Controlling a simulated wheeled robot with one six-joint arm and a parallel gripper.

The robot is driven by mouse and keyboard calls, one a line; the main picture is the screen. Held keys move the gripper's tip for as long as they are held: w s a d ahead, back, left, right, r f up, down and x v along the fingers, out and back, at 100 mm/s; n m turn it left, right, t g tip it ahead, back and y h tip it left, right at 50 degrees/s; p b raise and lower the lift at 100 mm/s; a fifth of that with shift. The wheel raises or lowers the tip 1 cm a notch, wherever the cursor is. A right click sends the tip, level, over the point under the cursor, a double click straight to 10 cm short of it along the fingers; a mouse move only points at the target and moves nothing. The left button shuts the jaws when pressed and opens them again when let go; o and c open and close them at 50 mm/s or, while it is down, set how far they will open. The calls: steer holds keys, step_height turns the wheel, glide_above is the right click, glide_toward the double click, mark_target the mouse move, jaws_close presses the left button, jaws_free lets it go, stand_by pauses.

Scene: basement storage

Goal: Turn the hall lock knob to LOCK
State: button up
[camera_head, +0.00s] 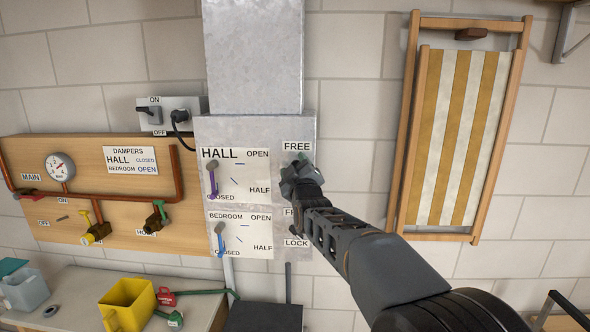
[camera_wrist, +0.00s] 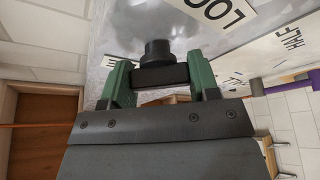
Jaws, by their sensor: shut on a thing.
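My gripper (camera_head: 298,168) is at the upper right of the metal damper panel (camera_head: 200,135), just under the upper FREE label (camera_head: 297,146). It hides the hall lock knob in the head view. In the wrist view the black hall lock knob (camera_wrist: 158,52) sits on the panel, its crossbar between the green fingers of my gripper (camera_wrist: 160,76). The fingers are shut on it. Part of a LOCK label (camera_wrist: 226,10) shows beside the knob there. The upper LOCK label is hidden in the head view. Where the knob points is hard to tell.
The hall lever (camera_head: 213,178) with its purple handle hangs left of my gripper, toward CLOSED. The bedroom lever (camera_head: 221,240) is below it. The lower LOCK label (camera_head: 296,243) lies beside my arm. A folded deckchair (camera_head: 412,135) hangs at right. A yellow can (camera_head: 127,303) stands at lower left.

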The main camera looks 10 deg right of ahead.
steer(key=shift+f+b, duration=0.15)
steer(key=shift+b, duration=0.15)
steer(key=shift+f+m+h+b, duration=0.15)
steer(key=shift+m+h+b, duration=0.25)
steer(key=shift+m+b, duration=0.6)
steer(key=shift+m+t+h+b, duration=0.3)
steer(key=shift+m+h+b, duration=0.2)
steer(key=shift+m+b, duration=0.5)
steer(key=m+h, duration=0.1)
steer(key=m, duration=0.1)
steer(key=m+h+b, duration=0.1)
steer(key=m, duration=0.1)
steer(key=m+h, duration=0.1)
steer(key=m, duration=0.1)
steer(key=shift+r+m+h, duration=0.25)
steer(key=shift+m+h, duration=0.05)
steer(key=shift+m, duration=0.1)
steer(key=m+g+h, duration=0.1)
steer(key=m+h, duration=0.1)
steer(key=m, duration=0.2)
steer(key=m+g+h, duration=0.1)
steer(key=m, duration=0.3)
steer(key=shift+h, duration=0.4)
steer(key=shift+d+m+g+h+p, duration=0.1)
steer(key=shift+m+g+h+p, duration=0.3)
steer(key=shift+m, duration=1.1)
steer(key=shift+m+g+h+p, duration=0.1)
steer(key=shift+m+g+h, duration=0.5)
steer(key=shift+m, duration=1.2)
steer(key=shift+g, duration=0.3)
